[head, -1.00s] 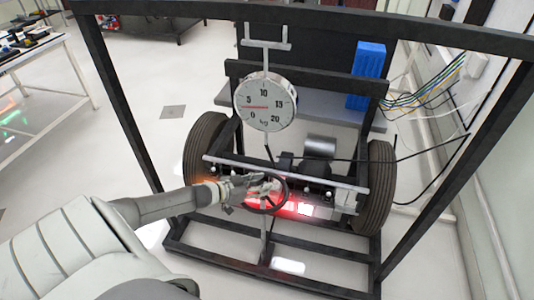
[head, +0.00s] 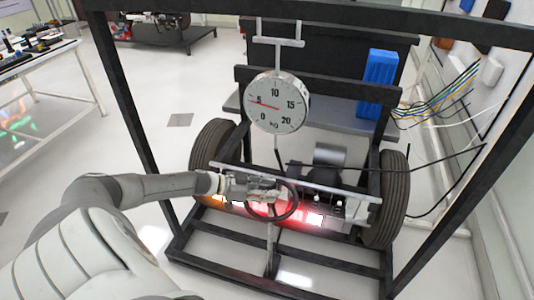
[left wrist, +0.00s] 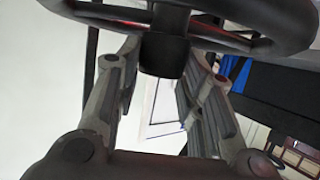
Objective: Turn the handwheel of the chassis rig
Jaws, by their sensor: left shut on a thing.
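The handwheel (head: 296,203) is a dark ring low in the middle of the chassis rig, in front of the axle. My left gripper (head: 268,188) reaches it from the left and is shut on it at its upper part. In the left wrist view the wheel's dark rim (left wrist: 255,40) crosses the top, and the fingers (left wrist: 163,85) flank a dark round piece of it. The exact contact is partly hidden. The round gauge (head: 277,103) above has its red needle near 5. My right gripper is not in view.
Black frame posts (head: 125,120) stand on both sides, with a beam across the top. Two tyres (head: 388,200) flank the axle. A blue box (head: 379,84) sits behind, and cables (head: 440,95) hang at right. The floor at left is clear up to a white table (head: 75,85).

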